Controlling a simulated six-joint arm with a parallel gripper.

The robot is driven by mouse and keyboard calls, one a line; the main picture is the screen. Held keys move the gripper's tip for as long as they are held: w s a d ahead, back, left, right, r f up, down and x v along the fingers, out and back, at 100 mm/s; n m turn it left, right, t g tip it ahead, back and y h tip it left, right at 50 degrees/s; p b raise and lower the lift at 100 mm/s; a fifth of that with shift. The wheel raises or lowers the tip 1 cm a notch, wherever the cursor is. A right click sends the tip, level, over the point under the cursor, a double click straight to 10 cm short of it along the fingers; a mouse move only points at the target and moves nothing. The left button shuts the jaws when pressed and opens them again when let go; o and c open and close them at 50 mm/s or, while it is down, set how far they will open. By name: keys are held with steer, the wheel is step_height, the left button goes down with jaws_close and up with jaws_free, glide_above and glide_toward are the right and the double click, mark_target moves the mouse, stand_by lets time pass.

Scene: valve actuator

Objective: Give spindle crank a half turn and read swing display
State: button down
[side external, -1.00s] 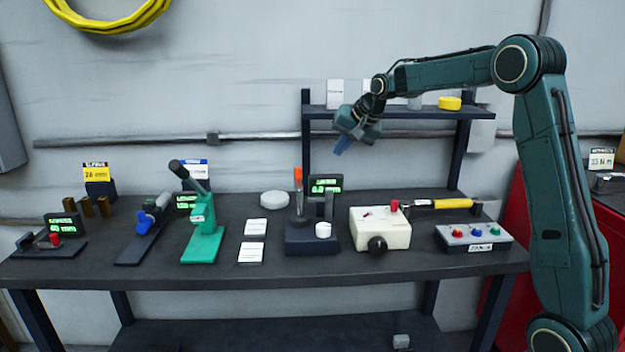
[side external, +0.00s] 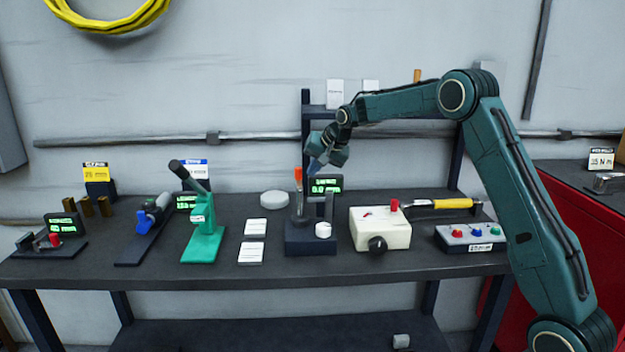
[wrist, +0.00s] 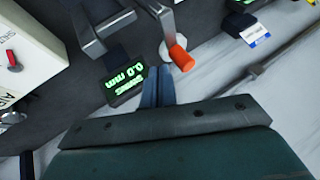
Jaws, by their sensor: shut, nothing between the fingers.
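A dark block fixture (side external: 312,243) stands at the middle of the bench, with an upright grey lever ending in an orange grip (side external: 298,174). Behind it is a small display (side external: 325,185) with green digits. In the wrist view the display (wrist: 125,80) appears upside down and seems to read 0.0 mm; its label is hard to read. The orange grip (wrist: 181,58) shows beside it. My gripper (side external: 312,168), with blue fingers, is above the fixture, close to the orange grip. Its fingers (wrist: 158,85) are shut and empty. I cannot tell for certain which part is the spindle crank.
A cream box with a black knob (side external: 378,245) and a button panel (side external: 474,237) stand to the right. A green lever press (side external: 203,232), a blue-handled device (side external: 147,222) and a small red-knobbed fixture (side external: 54,241) stand left. A shelf post (side external: 306,120) rises behind.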

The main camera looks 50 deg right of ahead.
steer(key=shift+w+a, duration=0.25)
steer(key=shift+w, duration=0.15)
steer(key=shift+w+a+n+y, duration=0.3)
steer(key=shift+w+n+y, duration=0.1)
steer(key=shift+w+n, duration=0.2)
steer(key=shift+s, duration=0.1)
steer(key=s+d+r, duration=0.3)
steer(key=s+r, duration=0.5)
steer(key=shift+s+d, duration=0.3)
steer(key=shift+d, duration=0.1)
stand_by(0.4)
